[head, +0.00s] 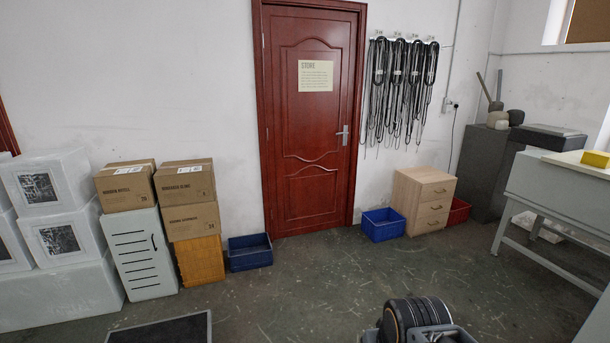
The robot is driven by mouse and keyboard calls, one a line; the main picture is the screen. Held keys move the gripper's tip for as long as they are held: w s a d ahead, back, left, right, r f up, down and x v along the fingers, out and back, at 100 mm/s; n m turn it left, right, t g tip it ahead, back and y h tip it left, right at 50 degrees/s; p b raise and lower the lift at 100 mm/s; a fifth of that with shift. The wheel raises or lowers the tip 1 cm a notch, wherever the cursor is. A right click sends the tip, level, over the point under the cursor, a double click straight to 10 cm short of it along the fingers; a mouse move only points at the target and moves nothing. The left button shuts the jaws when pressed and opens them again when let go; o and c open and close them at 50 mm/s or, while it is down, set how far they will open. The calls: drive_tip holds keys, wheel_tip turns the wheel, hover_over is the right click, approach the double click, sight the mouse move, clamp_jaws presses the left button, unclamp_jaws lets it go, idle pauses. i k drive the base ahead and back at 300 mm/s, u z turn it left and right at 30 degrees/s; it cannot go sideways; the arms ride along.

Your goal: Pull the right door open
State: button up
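A dark red panelled door (311,110) stands in the back wall, in the middle of the head view, and is shut in its red frame. A paper sign headed "STORE" (315,76) is on its upper panel. Its silver lever handle (343,134) is on the right side. At the far left edge a strip of red (7,130) shows, possibly another door or its frame; most of it is out of view. My gripper is not in view, so its state and distance to the handle do not show.
A blue crate (250,254) stands left of the door, beside stacked cardboard boxes (188,183). Another blue crate (382,225) and a wooden drawer unit (424,200) stand right of it. Black cables (400,90) hang on the wall. The floor (310,275) before the door is clear.

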sight(310, 55)
drive_tip(key=z, duration=0.3)
drive_tip(key=i, duration=1.75)
drive_tip(key=z, duration=0.15)
drive_tip(key=i, duration=2.6)
drive_tip(key=u, duration=0.55)
drive_tip(key=i, duration=1)
drive_tip(key=u, duration=0.2)
